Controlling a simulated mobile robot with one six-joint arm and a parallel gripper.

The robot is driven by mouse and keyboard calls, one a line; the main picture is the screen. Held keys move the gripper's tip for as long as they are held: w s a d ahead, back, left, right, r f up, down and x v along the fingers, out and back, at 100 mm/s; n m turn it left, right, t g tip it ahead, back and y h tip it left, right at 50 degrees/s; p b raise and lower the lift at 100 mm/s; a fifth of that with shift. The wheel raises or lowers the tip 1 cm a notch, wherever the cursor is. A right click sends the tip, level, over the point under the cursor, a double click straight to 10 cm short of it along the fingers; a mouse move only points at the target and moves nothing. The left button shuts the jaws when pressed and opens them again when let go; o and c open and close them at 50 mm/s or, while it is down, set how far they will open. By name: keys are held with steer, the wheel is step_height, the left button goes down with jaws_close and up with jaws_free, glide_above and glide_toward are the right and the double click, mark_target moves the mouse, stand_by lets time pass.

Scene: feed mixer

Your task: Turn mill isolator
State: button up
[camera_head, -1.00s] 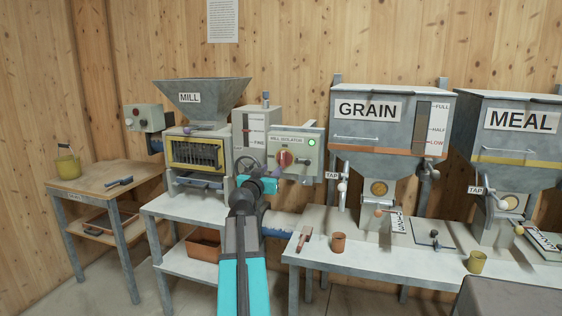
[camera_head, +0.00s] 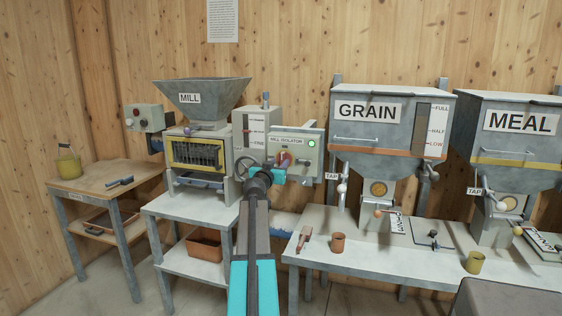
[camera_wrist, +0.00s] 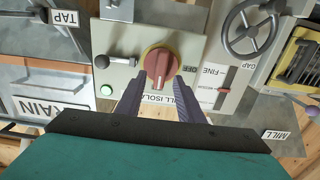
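The mill isolator box (camera_head: 302,152) is a pale panel on the wall between the mill and the grain hopper. Its red rotary knob (camera_wrist: 158,67) sits on a yellowish-red round plate, with the handle upright in the wrist view. A green lamp (camera_wrist: 106,90) on the box is lit. My gripper (camera_wrist: 159,84) is open, its two dark fingers apart and pointing at the knob, one toward each side. Contact with the knob cannot be told. In the head view my gripper (camera_head: 278,172) covers part of the knob (camera_head: 284,158).
A black ball-ended lever (camera_wrist: 101,61) projects from the box beside the knob. The mill's handwheel (camera_head: 247,168) is close on the left. The grain hopper (camera_head: 385,125) stands on the right. A bench (camera_head: 340,258) with a brown cup (camera_head: 338,243) lies below right.

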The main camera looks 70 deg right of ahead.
mark_target(282, 160)
steer(key=shift+w+d, duration=0.15)
steer(key=shift+d, duration=1.65)
steer(key=shift+c, duration=0.2)
jaws_close()
